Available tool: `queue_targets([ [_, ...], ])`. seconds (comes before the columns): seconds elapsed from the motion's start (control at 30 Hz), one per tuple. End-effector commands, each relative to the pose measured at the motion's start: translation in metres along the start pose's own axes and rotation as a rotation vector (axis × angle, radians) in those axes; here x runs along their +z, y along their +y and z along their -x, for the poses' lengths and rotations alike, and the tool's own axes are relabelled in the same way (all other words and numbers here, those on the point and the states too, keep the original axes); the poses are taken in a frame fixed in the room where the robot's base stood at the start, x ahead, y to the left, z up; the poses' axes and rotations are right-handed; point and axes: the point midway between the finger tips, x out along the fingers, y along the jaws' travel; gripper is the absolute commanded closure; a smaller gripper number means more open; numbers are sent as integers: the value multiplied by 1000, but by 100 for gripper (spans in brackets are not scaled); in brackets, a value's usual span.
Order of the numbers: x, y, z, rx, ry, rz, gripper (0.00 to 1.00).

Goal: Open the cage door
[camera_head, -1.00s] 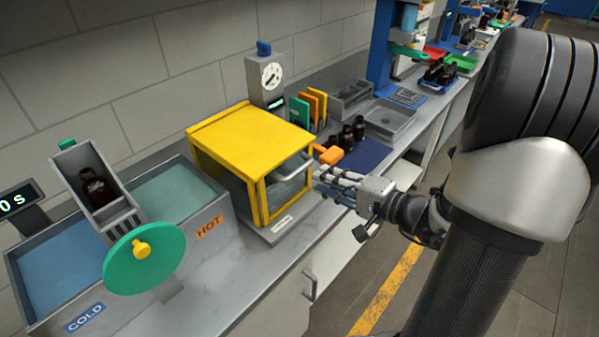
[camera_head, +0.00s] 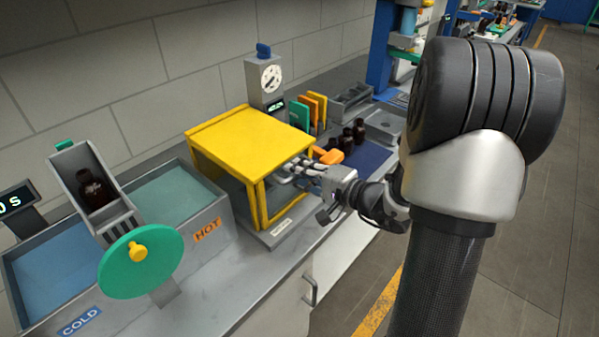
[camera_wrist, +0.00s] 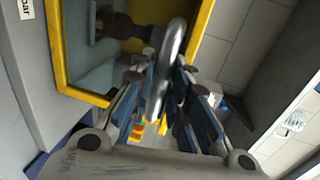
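The cage (camera_head: 250,130) is a yellow-framed box with clear panels, standing on a grey base on the bench. Its door, on the side facing my arm, looks closed. In the wrist view the yellow door frame (camera_wrist: 85,95) surrounds a clear panel, with a dark bottle shape behind it. A curved metal door handle (camera_wrist: 172,55) runs down between the fingers of my gripper (camera_wrist: 160,100). The fingers are apart, one on each side of the handle; I cannot tell whether they touch it. In the head view my gripper (camera_head: 298,170) is at the cage's door side and hides most of the handle.
An orange object (camera_head: 328,156) and dark bottles (camera_head: 352,137) on a blue mat stand just behind my gripper. A gauge (camera_head: 266,78) stands behind the cage. Hot and cold baths with a green wheel (camera_head: 141,262) are to the left. The floor in front of the bench is clear.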

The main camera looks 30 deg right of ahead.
Motion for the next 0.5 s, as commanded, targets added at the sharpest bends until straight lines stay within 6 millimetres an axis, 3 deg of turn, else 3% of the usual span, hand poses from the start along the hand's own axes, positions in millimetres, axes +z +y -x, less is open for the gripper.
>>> queue_targets([
  [0.2,0,0,0,0,0,0,100],
  [0.5,0,0,0,0,0,0,100],
])
